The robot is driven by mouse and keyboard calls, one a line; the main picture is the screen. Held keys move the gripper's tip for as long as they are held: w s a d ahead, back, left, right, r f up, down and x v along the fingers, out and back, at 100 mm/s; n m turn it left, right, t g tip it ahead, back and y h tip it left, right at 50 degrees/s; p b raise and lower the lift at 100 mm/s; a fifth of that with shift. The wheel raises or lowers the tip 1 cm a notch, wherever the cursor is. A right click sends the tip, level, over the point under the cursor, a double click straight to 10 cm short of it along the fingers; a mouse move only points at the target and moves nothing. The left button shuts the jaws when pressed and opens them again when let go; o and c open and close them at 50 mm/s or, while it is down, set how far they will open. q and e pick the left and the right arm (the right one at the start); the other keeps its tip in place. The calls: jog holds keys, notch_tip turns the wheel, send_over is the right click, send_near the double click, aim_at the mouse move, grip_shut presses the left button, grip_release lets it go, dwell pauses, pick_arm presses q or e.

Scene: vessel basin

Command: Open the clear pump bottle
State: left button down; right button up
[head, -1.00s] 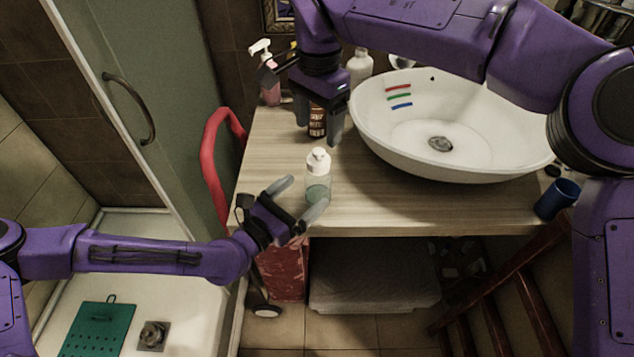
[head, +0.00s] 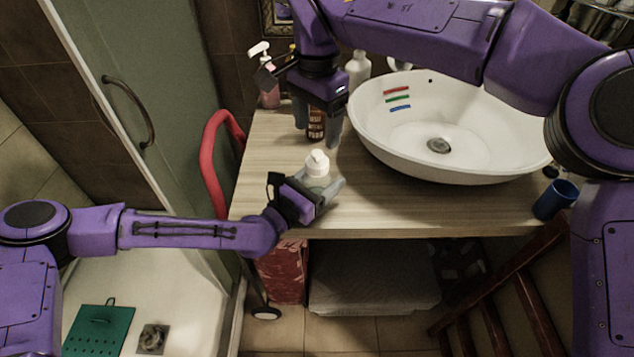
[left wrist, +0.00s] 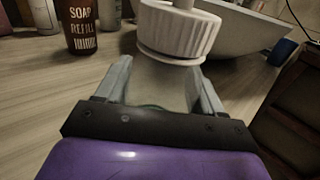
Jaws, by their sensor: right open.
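The clear pump bottle (head: 317,181) stands upright near the counter's front edge, with a white pump cap (head: 317,162) on top. My left gripper (head: 322,188) is around its body, below the cap. In the left wrist view, the fingers lie on both sides of the clear body (left wrist: 163,86), under the ribbed white cap (left wrist: 178,32). I cannot tell whether they press on it. My right gripper (head: 317,122) is open above the counter, its fingers on either side of a brown soap refill bottle (head: 316,126) in the picture; contact is unclear.
A white basin (head: 460,165) takes up the counter's right side, with a blue cup (head: 555,200) at the front right. A pink bottle with white pump (head: 269,95) and a white bottle (head: 358,68) stand behind. The wooden counter (head: 400,212) is bare in front of the basin.

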aim_at(317, 153)
jog(key=shift+r, duration=0.4)
jog(key=shift+d+m, duration=0.15)
jog(key=shift+m, duration=0.45)
jog(key=m, duration=0.2)
jog(key=shift+m+h, duration=0.3)
jog(key=m, duration=0.5)
jog(key=shift+m, duration=0.4)
jog(key=m, duration=0.9)
jog(key=shift+d, duration=0.1)
jog(key=m, duration=0.3)
jog(key=shift+f+m, duration=0.1)
jog(key=shift+m, duration=0.2)
jog(key=m, duration=1.2)
jog(key=shift+f, duration=0.15)
jog(key=m, duration=0.6)
jog(key=shift+f, duration=0.1)
jog(key=m, duration=1.3)
jog(key=shift+a, duration=0.25)
pick_arm(q)
jog(key=shift+f, duration=0.1)
pick_arm(e)
jog(key=shift+f+m, duration=0.25)
jog(key=shift+m, duration=0.15)
notch_tip(317, 153, down, 8)
jog(key=shift+r, duration=0.2)
